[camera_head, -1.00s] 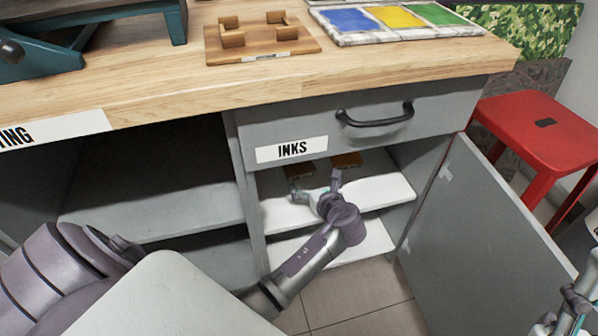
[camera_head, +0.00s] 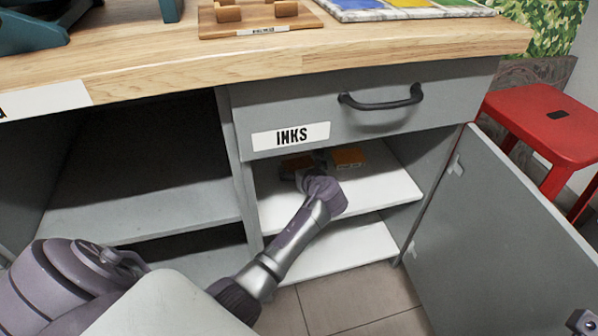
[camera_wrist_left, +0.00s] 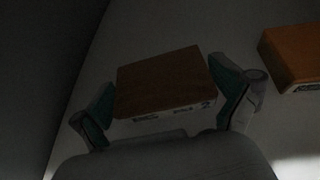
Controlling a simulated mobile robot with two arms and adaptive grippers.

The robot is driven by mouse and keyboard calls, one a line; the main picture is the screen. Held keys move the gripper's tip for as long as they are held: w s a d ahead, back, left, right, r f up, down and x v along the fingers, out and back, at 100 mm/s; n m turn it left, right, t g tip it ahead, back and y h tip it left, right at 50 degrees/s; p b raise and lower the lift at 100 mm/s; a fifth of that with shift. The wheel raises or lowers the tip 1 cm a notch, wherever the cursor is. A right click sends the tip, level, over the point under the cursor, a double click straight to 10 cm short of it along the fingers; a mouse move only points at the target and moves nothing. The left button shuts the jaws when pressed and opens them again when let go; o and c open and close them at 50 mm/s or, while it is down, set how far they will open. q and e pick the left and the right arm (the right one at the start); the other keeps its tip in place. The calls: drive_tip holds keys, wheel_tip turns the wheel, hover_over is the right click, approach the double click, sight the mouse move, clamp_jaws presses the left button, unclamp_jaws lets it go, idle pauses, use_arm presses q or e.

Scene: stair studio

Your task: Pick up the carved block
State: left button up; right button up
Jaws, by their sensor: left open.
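A brown block (camera_wrist_left: 160,78) with light markings on its near side lies on the shelf between the fingers of my left gripper (camera_wrist_left: 163,95), which is open. Small gaps show at its sides. A second, orange-brown block (camera_wrist_left: 292,54) lies to the right of that gripper. In the head view my left gripper (camera_head: 316,165) reaches into the cabinet and partly hides the left block (camera_head: 296,162); the orange block (camera_head: 348,157) shows beside it. I see no clear carving on either. Only a small piece of my right gripper (camera_head: 585,321) shows at the bottom right corner.
The blocks lie on a white upper shelf (camera_head: 385,188) under the grey INKS drawer (camera_head: 375,110). A lower shelf (camera_head: 350,248) is bare. The cabinet door (camera_head: 500,220) stands open at the right, near a red stool (camera_head: 548,125).

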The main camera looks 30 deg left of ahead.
use_arm(q)
drive_tip(key=c, duration=0.8)
drive_tip(key=shift+c, duration=0.2)
drive_tip(key=shift+r, duration=0.1)
